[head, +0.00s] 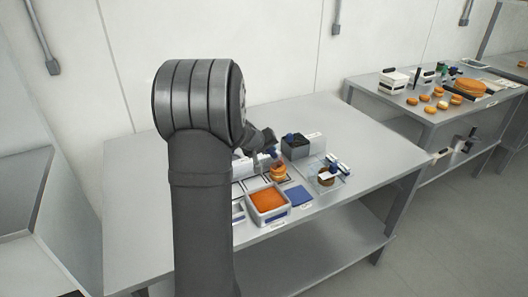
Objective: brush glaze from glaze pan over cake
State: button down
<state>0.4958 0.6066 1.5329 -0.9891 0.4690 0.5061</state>
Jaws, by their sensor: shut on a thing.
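The glaze pan (287,209), a grey square pan of orange glaze, sits near the front of the table in the head view. The cake (278,173), a small round golden one, stands just behind it. My gripper (269,151) is above and behind the cake, small in the picture and partly hidden by my own arm. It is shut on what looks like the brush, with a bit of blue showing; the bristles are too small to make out. I cannot tell whether the brush touches the cake.
A dark-filled box (297,151) stands behind the cake. A blue square (298,196) lies right of the pan. A clear-sided stand with a small brown round (326,177) is farther right. The table (375,165) is bare at its right end. A second table holds several buns.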

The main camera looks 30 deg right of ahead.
jog(key=shift+w+d, duration=0.15)
jog(key=shift+d, duration=0.35)
jog(key=shift+s+a+r, duration=0.1)
jog(key=shift+s+a, duration=0.2)
jog(key=shift+a, duration=0.3)
jog(key=shift+s+a+r, duration=0.1)
jog(key=shift+s+a, duration=0.15)
jog(key=shift+a, duration=0.3)
jog(key=shift+w+d+f, duration=0.1)
jog(key=shift+w+d, duration=0.15)
jog(key=shift+d, duration=0.3)
jog(key=shift+w+d+f, duration=0.1)
jog(key=shift+w+d, duration=0.15)
jog(key=shift+d, duration=0.45)
jog(key=shift+s+r, duration=0.1)
jog(key=shift+s, duration=0.4)
jog(key=shift+s+a, duration=0.15)
jog(key=shift+s, duration=0.05)
jog(key=shift+w, duration=0.1)
jog(key=s+a+r, duration=0.1)
jog(key=a+r, duration=0.2)
jog(key=r, duration=0.5)
jog(key=shift+s+a, duration=0.25)
jog(key=shift+s, duration=0.1)
